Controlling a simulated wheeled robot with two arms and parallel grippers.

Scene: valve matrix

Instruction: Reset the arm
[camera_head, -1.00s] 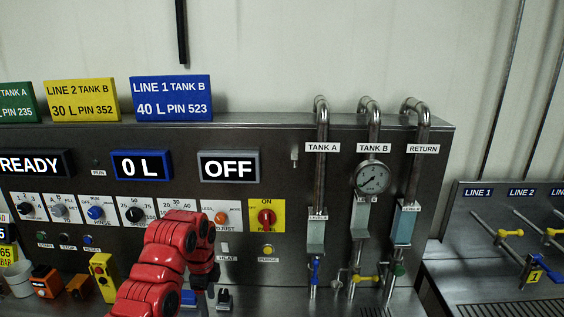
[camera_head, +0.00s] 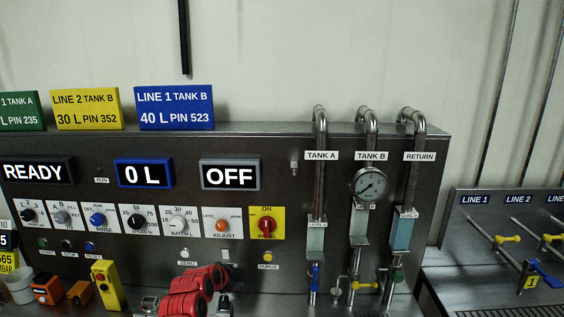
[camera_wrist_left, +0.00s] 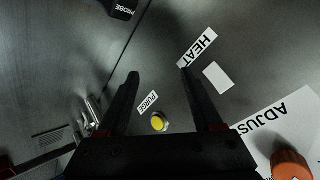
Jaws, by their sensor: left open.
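My left arm (camera_head: 195,292) shows as red segments at the bottom centre of the head view, low in front of the control panel (camera_head: 285,185). In the wrist view my left gripper (camera_wrist_left: 159,76) has two black fingers spread apart with nothing between them. The fingers point toward the grey panel face. The yellow PURGE button (camera_wrist_left: 158,123) shows between the fingers' lower parts, and the orange ADJUST knob (camera_wrist_left: 291,165) is at the lower right. In the head view the gripper's fingers are not clearly seen. My right gripper is not in view.
Pipes with a gauge (camera_head: 369,184) and small valves rise at the panel's right. Yellow (camera_head: 105,285) and orange (camera_head: 46,289) boxes stand at the lower left. A second bench with yellow valve handles (camera_head: 508,239) is at the right. The displays read READY, 0 L and OFF.

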